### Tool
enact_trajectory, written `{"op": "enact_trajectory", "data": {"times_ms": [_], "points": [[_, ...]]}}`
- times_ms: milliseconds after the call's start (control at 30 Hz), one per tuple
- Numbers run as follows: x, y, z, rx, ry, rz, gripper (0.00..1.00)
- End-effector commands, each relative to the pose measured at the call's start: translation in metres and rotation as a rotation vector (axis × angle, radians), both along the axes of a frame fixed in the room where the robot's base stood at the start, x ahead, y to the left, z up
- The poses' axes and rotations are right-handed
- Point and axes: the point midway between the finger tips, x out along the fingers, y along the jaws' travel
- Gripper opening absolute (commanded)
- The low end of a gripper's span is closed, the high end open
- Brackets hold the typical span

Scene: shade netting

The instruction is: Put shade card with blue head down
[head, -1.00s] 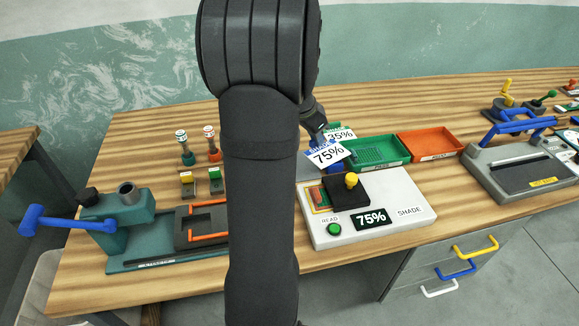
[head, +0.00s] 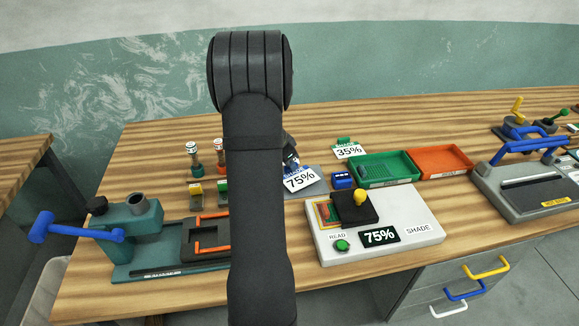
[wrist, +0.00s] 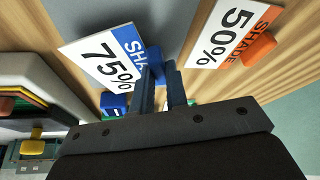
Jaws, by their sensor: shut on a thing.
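The shade card with a blue head (head: 300,179) reads 75%. My gripper (wrist: 162,85) is shut on its blue head, and the white face shows at upper left in the wrist view (wrist: 98,58). In the head view the card is just right of my arm, over a grey pad (head: 318,186). I cannot tell whether it touches the pad. My gripper's fingers are mostly hidden behind my arm in the head view. A card with an orange head (wrist: 235,33), reading 50%, lies to the right of my fingers in the wrist view.
A card with a green head (head: 347,151), reading 35%, lies behind a small blue block (head: 343,180). A green tray (head: 384,182) and an orange tray (head: 443,173) stand to the right. The shade reader (head: 415,232), displaying 75%, is in front.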

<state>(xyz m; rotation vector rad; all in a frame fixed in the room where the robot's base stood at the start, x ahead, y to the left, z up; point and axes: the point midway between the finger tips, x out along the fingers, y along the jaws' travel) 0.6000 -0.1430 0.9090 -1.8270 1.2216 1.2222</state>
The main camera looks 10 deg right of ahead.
Motion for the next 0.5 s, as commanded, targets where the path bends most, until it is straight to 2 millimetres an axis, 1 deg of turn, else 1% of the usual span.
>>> {"op": "enact_trajectory", "data": {"times_ms": [33, 100, 467, 500], "points": [[0.000, 0.000, -0.009, 0.000, 0.003, 0.001, 0.00], [0.000, 0.000, -0.016, 0.000, 0.001, 0.001, 0.00], [0.000, 0.000, -0.020, 0.000, 0.000, 0.000, 0.00], [0.000, 0.000, -0.020, -0.001, -0.001, 0.000, 0.17]]}}
